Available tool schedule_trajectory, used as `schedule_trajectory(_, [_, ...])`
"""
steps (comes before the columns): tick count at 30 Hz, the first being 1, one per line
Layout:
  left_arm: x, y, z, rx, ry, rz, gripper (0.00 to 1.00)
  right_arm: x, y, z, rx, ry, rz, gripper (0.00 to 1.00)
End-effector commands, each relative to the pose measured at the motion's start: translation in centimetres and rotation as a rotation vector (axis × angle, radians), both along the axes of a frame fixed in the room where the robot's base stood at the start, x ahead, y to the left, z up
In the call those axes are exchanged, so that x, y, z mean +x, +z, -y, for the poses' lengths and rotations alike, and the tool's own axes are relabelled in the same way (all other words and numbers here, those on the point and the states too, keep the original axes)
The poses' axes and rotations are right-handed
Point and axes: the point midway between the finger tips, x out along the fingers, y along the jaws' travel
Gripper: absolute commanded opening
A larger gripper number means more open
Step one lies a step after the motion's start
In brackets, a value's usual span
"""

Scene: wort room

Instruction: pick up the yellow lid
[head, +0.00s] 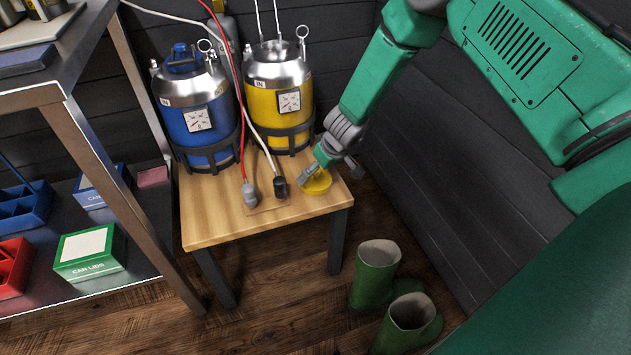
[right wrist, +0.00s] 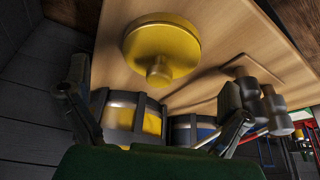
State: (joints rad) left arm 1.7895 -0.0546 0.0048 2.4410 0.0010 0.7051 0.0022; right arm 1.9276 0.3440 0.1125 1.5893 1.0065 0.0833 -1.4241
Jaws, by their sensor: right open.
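The yellow lid (head: 318,183) lies on the right part of the small wooden table, beside the yellow keg. In the right wrist view the lid (right wrist: 161,42) shows as a round yellow disc with a short knob at its middle. My right gripper (head: 318,168) is over the lid in the head view and hides part of it. In the right wrist view its two fingers (right wrist: 160,105) are spread wide, with nothing between them, and the knob is just beyond the gap. I cannot tell whether a finger touches the lid. My left gripper is not in view.
A yellow keg (head: 276,100) and a blue keg (head: 198,125) stand at the table's back. Two hose connectors, one grey (head: 250,195) and one black (head: 281,187), are left of the lid. Green boots (head: 376,272) stand on the floor. A metal shelf (head: 120,160) is at the left.

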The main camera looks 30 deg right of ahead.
Motion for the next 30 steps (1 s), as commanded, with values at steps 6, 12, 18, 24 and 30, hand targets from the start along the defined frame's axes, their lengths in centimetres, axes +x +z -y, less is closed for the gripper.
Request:
schedule_trajectory(6, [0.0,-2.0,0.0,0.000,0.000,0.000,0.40,1.2,-3.5,-0.1,-0.004,0.002,-0.003,1.00])
schedule_trajectory(12, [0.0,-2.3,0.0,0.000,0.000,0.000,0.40,1.8,-4.5,-0.1,-0.001,0.000,0.000,1.00])
schedule_trajectory(18, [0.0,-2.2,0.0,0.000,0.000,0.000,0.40,1.8,-4.4,-0.1,-0.001,0.000,-0.001,0.93])
schedule_trajectory(24, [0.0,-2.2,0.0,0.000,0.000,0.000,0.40,1.8,-4.4,-0.1,-0.001,0.000,-0.001,0.43])
schedule_trajectory(30, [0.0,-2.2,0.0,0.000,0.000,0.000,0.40,1.8,-4.3,-0.1,-0.002,-0.001,0.000,0.43])
